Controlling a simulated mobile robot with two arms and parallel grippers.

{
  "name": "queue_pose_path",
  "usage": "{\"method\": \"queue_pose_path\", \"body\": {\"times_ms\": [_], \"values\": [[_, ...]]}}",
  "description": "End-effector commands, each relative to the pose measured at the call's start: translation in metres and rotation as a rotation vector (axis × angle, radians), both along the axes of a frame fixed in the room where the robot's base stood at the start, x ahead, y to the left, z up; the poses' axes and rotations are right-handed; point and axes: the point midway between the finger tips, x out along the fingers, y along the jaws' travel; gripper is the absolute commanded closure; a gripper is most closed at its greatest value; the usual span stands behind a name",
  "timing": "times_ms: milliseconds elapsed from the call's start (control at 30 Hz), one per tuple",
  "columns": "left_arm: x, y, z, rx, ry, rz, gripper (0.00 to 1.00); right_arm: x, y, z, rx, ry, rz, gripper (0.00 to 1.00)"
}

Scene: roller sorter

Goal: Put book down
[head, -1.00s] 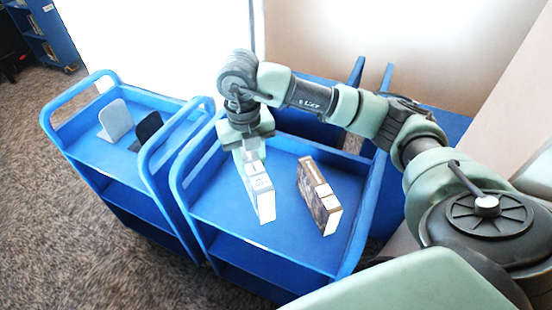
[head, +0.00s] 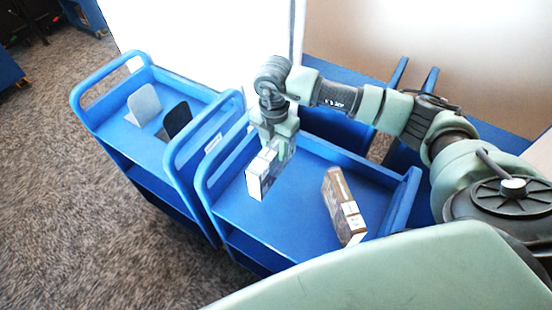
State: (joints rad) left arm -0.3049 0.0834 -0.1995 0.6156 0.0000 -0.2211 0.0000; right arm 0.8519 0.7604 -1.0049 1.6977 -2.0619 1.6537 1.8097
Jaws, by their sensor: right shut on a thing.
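My right gripper (head: 280,140) is shut on a white book (head: 262,174). The book hangs upright below the gripper, over the left part of the near blue cart's top shelf (head: 290,215). I cannot tell whether its lower edge touches the shelf. A brown book (head: 343,205) stands on the same shelf to the right, apart from the white one. The gripper's fingertips are partly hidden by the book. My left gripper is not in view.
A second blue cart (head: 125,115) stands close on the left, with a grey bookend (head: 144,104) and a black bookend (head: 176,122) on top. The shelf between the two books is clear. Raised blue end handles (head: 172,165) bound the carts.

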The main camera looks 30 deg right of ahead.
Motion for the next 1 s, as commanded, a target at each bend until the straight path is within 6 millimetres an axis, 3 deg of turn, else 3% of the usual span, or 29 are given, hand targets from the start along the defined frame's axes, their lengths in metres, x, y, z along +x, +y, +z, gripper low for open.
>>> {"method": "queue_pose_path", "body": {"times_ms": [100, 600, 1000], "values": [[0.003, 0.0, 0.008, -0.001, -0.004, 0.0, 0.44, 0.0, 0.0, -0.02, 0.001, 0.001, -0.001, 1.0], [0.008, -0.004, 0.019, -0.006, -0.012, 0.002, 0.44, 0.001, 0.0, -0.076, 0.001, -0.001, 0.0, 1.0], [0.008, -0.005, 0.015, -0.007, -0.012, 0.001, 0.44, 0.001, 0.0, -0.083, 0.001, -0.003, 0.0, 1.0]]}}
